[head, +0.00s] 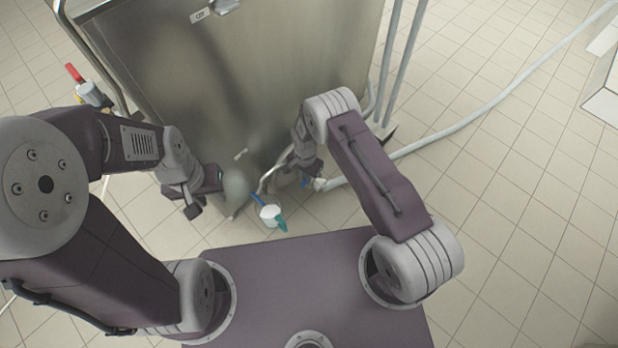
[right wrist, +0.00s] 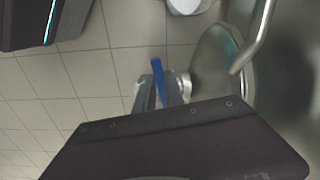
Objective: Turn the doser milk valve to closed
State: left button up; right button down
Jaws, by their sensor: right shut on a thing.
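A blue valve handle (head: 257,198) shows low in front of the steel machine, and also in the right wrist view (right wrist: 160,82). My right gripper (right wrist: 161,88) is shut on this handle, with grey finger parts on both sides of it. In the head view the gripper is partly hidden by its own arm. The valve's markings are not visible.
The large steel machine (head: 250,90) stands directly ahead. A valve with a red handle (head: 73,72) is at its left side. A pale hose (head: 470,117) runs over the tiled floor on the right. A curved metal pipe (right wrist: 258,38) passes close to my right gripper.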

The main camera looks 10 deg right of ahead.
jog(key=shift+w+a+m, duration=0.35)
jog(key=shift+m, duration=0.65)
jog(key=c, duration=1.4)
grip_release()
jog(key=shift+c, duration=0.2)
notch_tip(320, 180, up, 9)
jog(key=p, duration=0.4)
